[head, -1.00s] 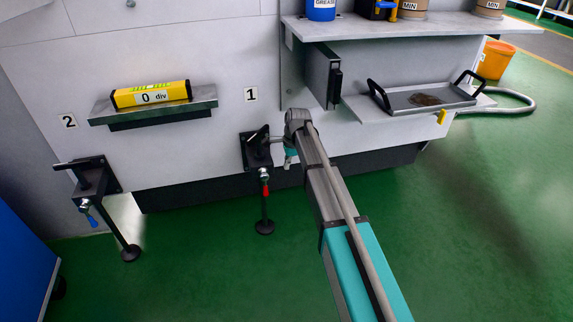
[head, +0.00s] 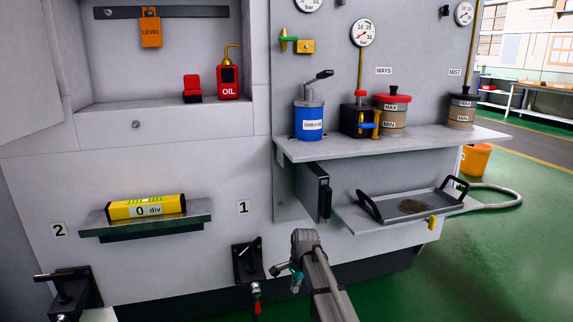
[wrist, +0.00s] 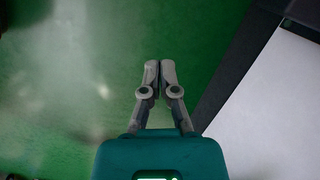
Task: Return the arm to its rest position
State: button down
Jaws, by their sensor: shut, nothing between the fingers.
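My arm (head: 325,285) reaches up from the bottom of the head view toward the machine front. Its grey wrist joint is bent over, with a teal part below it. My gripper (head: 275,270) shows small at the left of this joint, close to the black bracket marked 1 (head: 247,262); I cannot tell the exact gap. In the wrist view my gripper (wrist: 159,66) has its two grey fingers together, with nothing between them. Green floor (wrist: 75,85) lies beyond the fingertips.
A shelf (head: 310,150) with a blue grease can (head: 309,122) juts out above my arm. A black-handled tray (head: 385,211) is to the right. A yellow level (head: 146,207) lies on a ledge at left. Another bracket (head: 70,290) is at lower left. Open floor is at right.

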jog(key=s+d+r+n+h+p, duration=0.1)
jog(key=s+d+r+n+p, duration=0.2)
jog(key=s+d+n, duration=0.6)
jog(key=s+d+r+n+h+p, duration=0.1)
jog(key=s+d+r+n+p, duration=0.3)
jog(key=s, duration=0.8)
notch_tip(320, 180, up, 36)
jog(key=d+m+p, duration=0.1)
jog(key=p, duration=3.4)
jog(key=shift+p, duration=0.3)
jog(key=shift+f, duration=0.1)
